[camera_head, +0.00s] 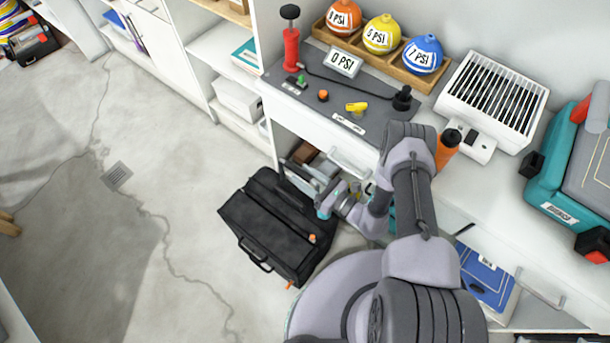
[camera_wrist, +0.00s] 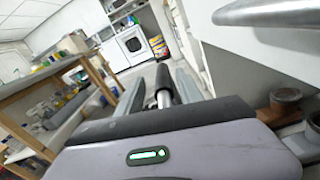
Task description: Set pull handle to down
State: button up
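The frames do not show for certain which part is the pull handle. A black case (camera_head: 272,225) lies on the floor with a loop handle (camera_head: 255,261) at its near-left end. On the counter, a red pump (camera_head: 291,50) stands upright with its black knob (camera_head: 290,12) raised. My gripper (camera_head: 326,207) is low, beside the case's right edge and below the drawers. In the wrist view my gripper (camera_wrist: 162,92) has its two grey fingers apart. A dark piece with a silvery part shows between them; I cannot tell whether they touch it.
A metal drawer handle (camera_wrist: 265,12) is close at the wrist view's upper right. A white drawer front (camera_head: 310,128) stands behind my gripper. A grey mat (camera_head: 340,103) with small controls lies on the counter. A wooden table (camera_wrist: 55,75) stands left. Open floor (camera_head: 150,260) lies left of the case.

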jog(key=shift+d, duration=0.1)
jog(key=shift+d, duration=0.15)
jog(key=p+v, duration=0.4)
jog(key=v, duration=1.3)
